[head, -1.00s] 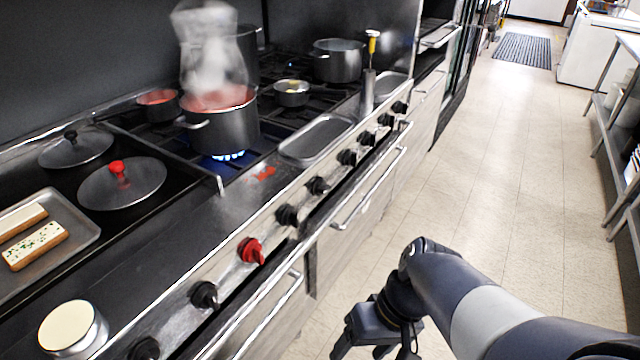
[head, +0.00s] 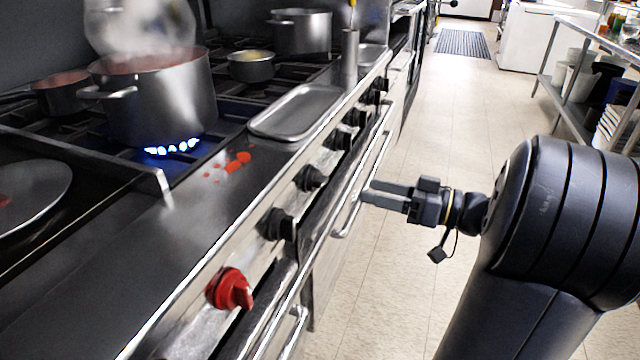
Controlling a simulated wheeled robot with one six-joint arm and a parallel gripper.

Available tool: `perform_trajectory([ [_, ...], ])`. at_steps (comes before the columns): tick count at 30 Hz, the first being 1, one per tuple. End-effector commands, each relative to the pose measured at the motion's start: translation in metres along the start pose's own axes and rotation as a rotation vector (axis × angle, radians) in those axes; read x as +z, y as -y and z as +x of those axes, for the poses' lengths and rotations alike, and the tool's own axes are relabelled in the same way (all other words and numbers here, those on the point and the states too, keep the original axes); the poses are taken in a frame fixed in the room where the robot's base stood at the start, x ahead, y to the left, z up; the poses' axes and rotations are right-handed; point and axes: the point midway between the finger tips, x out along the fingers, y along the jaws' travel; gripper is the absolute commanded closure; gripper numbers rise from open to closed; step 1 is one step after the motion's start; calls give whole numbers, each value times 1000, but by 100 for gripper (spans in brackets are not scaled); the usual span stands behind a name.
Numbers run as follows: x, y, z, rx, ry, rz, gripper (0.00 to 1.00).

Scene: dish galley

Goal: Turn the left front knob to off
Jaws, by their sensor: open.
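A row of knobs runs along the stove's front panel. The red knob (head: 232,289) is nearest, at the lower middle. A black knob (head: 277,224) comes after it, then another black knob (head: 311,178) and several more farther off. A large steaming pot (head: 158,98) stands over a lit blue flame (head: 172,147) on the front burner. My gripper (head: 366,193) is open and empty. Its fingers point left toward the panel, to the right of the black knobs, apart from them.
A steel rail (head: 375,170) runs along the front below the knobs. An empty steel tray (head: 296,110) and red splashes (head: 238,162) are on the stove's front ledge. A small pot (head: 251,66) sits farther back. The aisle floor (head: 450,120) is clear; a shelf rack (head: 570,75) stands right.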

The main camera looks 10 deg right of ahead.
Motion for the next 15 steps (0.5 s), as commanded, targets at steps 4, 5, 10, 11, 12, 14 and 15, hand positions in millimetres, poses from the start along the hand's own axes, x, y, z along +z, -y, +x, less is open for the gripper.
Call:
perform_trajectory([
  [4,0,1,17,-5,3,-1,32],
  [5,1,1,22,-5,4,-1,32],
  [10,1,2,52,-6,4,1,32],
  [11,2,2,57,-7,5,2,32],
  [12,2,1,64,-6,5,2,32],
  [14,1,2,73,-5,5,2,32],
  [15,1,2,79,-5,5,2,32],
])
